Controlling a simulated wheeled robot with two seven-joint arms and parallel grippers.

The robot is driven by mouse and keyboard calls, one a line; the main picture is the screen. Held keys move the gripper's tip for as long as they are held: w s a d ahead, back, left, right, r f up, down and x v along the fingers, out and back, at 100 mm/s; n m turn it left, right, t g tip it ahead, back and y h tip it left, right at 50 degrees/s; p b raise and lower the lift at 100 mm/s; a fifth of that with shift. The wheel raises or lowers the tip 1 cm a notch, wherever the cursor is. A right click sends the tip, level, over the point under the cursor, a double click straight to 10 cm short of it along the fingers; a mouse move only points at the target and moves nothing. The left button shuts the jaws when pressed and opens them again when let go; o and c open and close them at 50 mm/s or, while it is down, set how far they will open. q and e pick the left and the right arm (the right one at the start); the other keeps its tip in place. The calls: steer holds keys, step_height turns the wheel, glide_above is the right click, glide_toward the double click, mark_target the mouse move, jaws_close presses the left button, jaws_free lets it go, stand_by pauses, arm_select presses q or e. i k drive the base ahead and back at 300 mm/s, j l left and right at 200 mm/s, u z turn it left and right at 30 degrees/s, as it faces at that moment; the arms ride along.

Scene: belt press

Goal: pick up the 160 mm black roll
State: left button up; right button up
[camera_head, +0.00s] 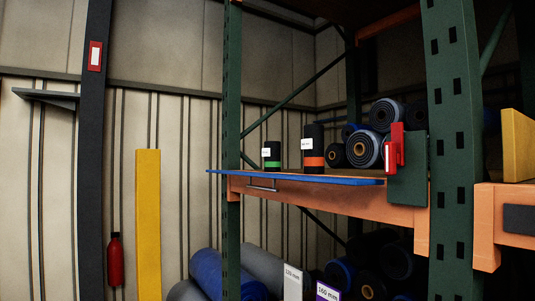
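Two upright black rolls stand on the blue-edged board of the rack shelf. The shorter roll (272,150) has a green band near its base and a small white label. The taller roll (314,135) to its right has an orange band and a white label. The labels are too small to read, so I cannot tell which roll is 160 mm. Low in front, a purple-and-white sign (327,292) reads 160 mm, and a paler sign (292,282) beside it seems to show another size. Neither of my grippers is in view.
The blue board (300,178) lies along the orange shelf beam (330,203). Rolls lying end-on (367,149) fill the shelf to the right. A red clamp-like part (396,147) and green rack post (455,140) stand right. More rolls (215,272) lie below.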

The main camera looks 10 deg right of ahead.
mark_target(312, 145)
steer(key=i+j+z, duration=0.2)
steer(key=i+z, duration=0.2)
steer(key=i, duration=0.15)
steer(key=i+j+z, duration=0.35)
steer(key=i+j, duration=0.05)
steer(key=i, duration=0.1)
